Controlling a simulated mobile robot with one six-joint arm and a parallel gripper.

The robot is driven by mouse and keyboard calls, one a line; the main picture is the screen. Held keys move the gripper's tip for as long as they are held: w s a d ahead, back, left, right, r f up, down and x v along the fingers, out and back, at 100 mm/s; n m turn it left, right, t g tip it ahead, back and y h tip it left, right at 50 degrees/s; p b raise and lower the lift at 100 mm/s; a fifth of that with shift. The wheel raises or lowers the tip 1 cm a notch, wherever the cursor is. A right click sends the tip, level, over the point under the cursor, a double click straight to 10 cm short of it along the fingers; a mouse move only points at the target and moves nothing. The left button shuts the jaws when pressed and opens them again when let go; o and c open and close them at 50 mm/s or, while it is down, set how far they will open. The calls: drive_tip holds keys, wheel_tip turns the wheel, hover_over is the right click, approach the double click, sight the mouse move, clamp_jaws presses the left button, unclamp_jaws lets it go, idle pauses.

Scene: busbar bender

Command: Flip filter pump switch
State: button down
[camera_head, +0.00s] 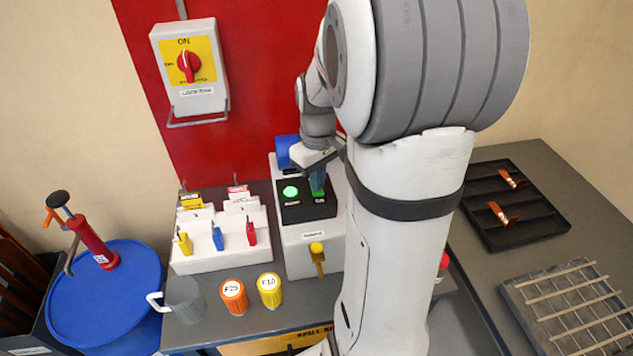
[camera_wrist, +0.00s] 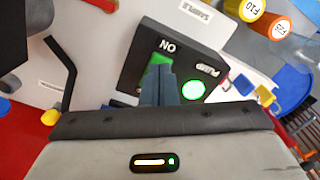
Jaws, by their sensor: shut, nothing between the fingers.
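The pump switch box (camera_head: 306,203) is black and sits on top of a white unit on the grey table. It carries a lit green round lamp (camera_head: 290,191) and a green rocker switch marked ON. In the wrist view the rocker (camera_wrist: 158,66) shows just beyond my fingertips, with the lit lamp (camera_wrist: 193,90) to its right. My gripper (camera_head: 318,187) is shut and empty, its fingertips at the rocker. The fingers hide part of the rocker, and I cannot tell whether they touch it. The wrist view shows the closed fingers (camera_wrist: 160,82) pointing at it.
A lockout switch (camera_head: 189,67) hangs on the red panel. A white rack with coloured tags (camera_head: 222,238) stands left of the unit. A black tray (camera_head: 515,204) lies right.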

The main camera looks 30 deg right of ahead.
wheel_tip(320, 180, up, 6)
drive_tip(key=p, duration=0.4)
drive_tip(key=shift+r, duration=0.1)
drive_tip(key=shift+s, duration=0.1)
idle(0.4)
